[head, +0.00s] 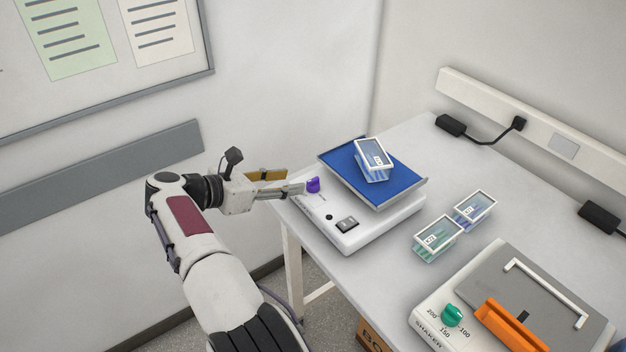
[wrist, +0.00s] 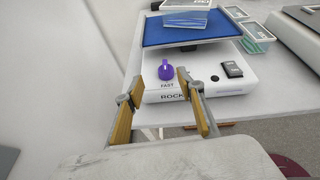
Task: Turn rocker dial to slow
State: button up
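The rocker (head: 345,237) is a white box with a tilted blue platform (head: 407,172) on top. Other dial labels are hidden or too small to read. My gripper (head: 290,180) is at the rocker's front left, close to the dial. In the wrist view its fingers (wrist: 158,87) are spread apart with nothing between them, and the dial is just beyond the fingertips. I cannot tell whether a finger touches it.
A clear box (head: 373,155) sits on the blue platform. Two more clear boxes (head: 438,239) (head: 474,209) stand right of the rocker. A shaker (head: 430,318) with a green dial and orange clamp is at the front right. A black switch (head: 347,224) is on the rocker. The wall is on the left.

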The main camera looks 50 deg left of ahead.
aim_at(310, 181)
jog(key=shift+d+m, duration=0.45)
jog(key=shift+m, duration=0.05)
jog(key=shift+w, duration=0.2)
jog(key=shift+x, duration=3.75)
grip_shut()
